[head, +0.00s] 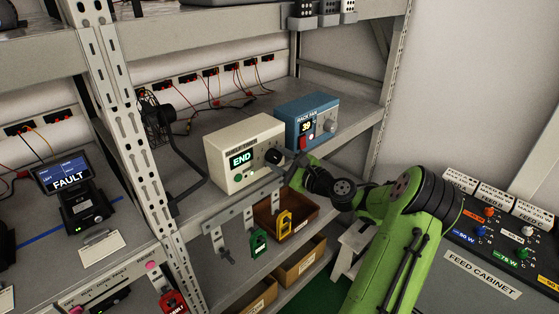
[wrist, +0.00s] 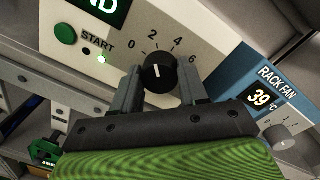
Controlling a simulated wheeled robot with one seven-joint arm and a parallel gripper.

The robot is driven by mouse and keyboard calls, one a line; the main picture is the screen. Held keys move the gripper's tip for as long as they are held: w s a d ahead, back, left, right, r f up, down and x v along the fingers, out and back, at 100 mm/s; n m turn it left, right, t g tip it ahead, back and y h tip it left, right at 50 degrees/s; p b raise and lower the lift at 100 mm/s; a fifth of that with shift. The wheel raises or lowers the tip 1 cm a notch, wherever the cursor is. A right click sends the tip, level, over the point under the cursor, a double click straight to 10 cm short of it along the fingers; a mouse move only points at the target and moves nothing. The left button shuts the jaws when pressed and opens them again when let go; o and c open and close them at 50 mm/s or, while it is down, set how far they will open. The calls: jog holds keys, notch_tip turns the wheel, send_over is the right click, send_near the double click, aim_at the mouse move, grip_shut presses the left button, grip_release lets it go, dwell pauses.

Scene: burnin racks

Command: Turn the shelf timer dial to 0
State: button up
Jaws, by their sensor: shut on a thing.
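The shelf timer is a cream box (head: 230,160) on the middle shelf, and its display (head: 241,159) reads END. Its black dial (wrist: 158,72) has a scale marked 0, 2, 4, 6. The white pointer line on the knob points up, roughly toward the 2; its exact setting is hard to tell. My gripper (wrist: 158,84) is shut on the dial, one finger on each side. In the head view the dial (head: 273,156) is partly visible at the tip of my gripper.
The blue rack fan box (head: 306,122), reading 39, stands close on the right.

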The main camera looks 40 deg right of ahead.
jog(key=n+b, duration=0.1)
jog(key=n, duration=0.3)
jog(key=shift+f+b, duration=0.15)
jog(key=shift+b, duration=0.25)
jog(key=shift+n+b, duration=0.9)
jog(key=shift+n, duration=0.7)
jog(key=o, duration=1)
jog(key=shift+o, duration=0.2)
jog(key=s, duration=1.5)
jog(key=shift+s+d+r, duration=0.35)
jog(key=shift+s+d, duration=0.05)
jog(key=shift+d, duration=0.05)
